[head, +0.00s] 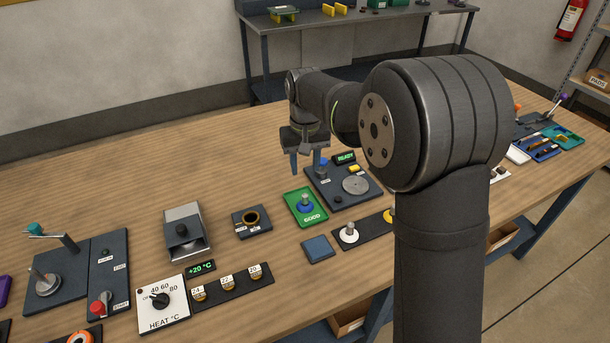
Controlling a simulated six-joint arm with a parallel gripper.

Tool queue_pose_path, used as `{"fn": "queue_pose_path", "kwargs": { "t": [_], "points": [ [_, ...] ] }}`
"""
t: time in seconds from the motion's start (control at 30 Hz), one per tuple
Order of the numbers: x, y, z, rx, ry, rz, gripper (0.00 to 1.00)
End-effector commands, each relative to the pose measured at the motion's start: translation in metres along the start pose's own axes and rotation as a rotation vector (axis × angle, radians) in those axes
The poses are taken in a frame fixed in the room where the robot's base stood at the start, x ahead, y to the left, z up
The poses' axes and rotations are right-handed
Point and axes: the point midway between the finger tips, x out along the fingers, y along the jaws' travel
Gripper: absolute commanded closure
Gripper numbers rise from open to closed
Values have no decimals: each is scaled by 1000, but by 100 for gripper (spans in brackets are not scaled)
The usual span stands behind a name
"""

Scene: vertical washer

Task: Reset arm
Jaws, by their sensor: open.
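My gripper (306,167) points down over the middle of the bench, open, with nothing seen between its fingers. It is behind the green GOOD tray (316,220) and at the left back edge of the dark READY station (343,203). That station carries a round grey disc (356,184), a yellow button (354,168) and a lit READY display (344,157). A blue piece with a grey peg (305,202) stands on the green tray. The right fingertip overlaps a blue-topped part of the station in view; I cannot tell whether they touch.
Left of the tray are a dark block with a ring (252,220), a grey wedge-shaped device (186,232) and a heat dial panel (163,304). A blue square pad (317,248) and a peg strip (365,231) lie in front. The bench's back left is clear.

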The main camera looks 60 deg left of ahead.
Motion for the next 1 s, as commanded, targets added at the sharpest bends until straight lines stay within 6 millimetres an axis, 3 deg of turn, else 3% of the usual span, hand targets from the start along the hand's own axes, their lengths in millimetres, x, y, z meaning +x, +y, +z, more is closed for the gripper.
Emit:
{"fn": "queue_pose_path", "kwargs": {
  "t": [0.37,0.53,0.67,1.0],
  "points": [
    [-5,0,0,0,0,0,60],
    [2,0,0,0,-2,0,60],
    [19,0,1,0,-4,0,60],
    [87,0,1,0,-5,0,60]
  ]
}}
